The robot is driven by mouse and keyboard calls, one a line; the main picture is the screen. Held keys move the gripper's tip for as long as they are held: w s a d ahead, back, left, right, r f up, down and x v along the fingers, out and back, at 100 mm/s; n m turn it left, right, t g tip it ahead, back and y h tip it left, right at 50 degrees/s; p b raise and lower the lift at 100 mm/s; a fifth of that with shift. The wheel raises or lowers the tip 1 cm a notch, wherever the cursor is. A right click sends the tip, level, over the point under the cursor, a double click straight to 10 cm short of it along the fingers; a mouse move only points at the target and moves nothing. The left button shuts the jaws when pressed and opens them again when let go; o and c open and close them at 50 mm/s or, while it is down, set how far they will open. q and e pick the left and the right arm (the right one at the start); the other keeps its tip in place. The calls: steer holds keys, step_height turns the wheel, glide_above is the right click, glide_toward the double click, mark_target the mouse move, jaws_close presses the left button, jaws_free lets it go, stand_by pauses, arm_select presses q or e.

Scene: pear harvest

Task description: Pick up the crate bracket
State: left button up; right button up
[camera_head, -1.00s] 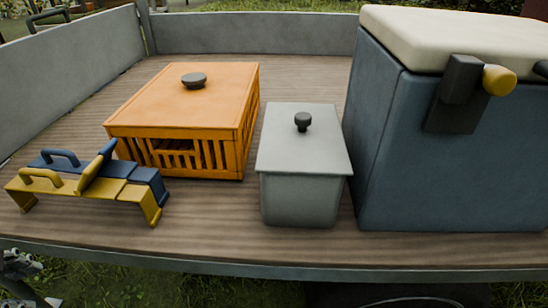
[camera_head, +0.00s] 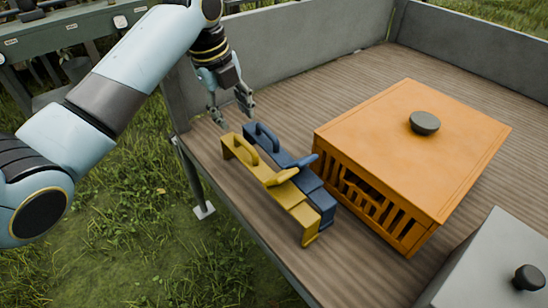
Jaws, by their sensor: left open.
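Two stepped brackets with loop handles, one yellow (camera_head: 292,196) and one navy blue (camera_head: 309,179), stand side by side on the wooden cart bed near its left edge. I cannot tell which is the crate bracket. My left gripper (camera_head: 233,116) is open and empty, pointing down just beyond the far, handled ends of the brackets. It appears apart from both handles. The yellow bracket partly hides the blue one. My right gripper is not in view.
An orange slatted crate (camera_head: 400,140) with a lid and dark knob stands right of the brackets. A grey lidded box (camera_head: 490,265) is at the lower right. Grey side walls (camera_head: 300,45) edge the far side of the bed. Grass lies left of the cart.

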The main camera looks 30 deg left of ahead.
arm_select(q)
glide_above(244, 143)
steer(key=f, duration=0.2)
steer(key=f+b, duration=0.1)
steer(key=f, duration=0.1)
steer(key=shift+s+a, duration=0.3)
steer(key=shift+s, duration=0.1)
steer(key=shift+w+f, duration=0.25)
steer(key=shift+f, duration=0.5)
steer(key=f, duration=0.1)
steer(key=f+b, duration=0.1)
steer(key=f, duration=0.3)
steer(key=shift+w+d, duration=0.35)
steer(key=shift+d, duration=0.05)
steer(key=shift+r, duration=0.1)
jaws_close()
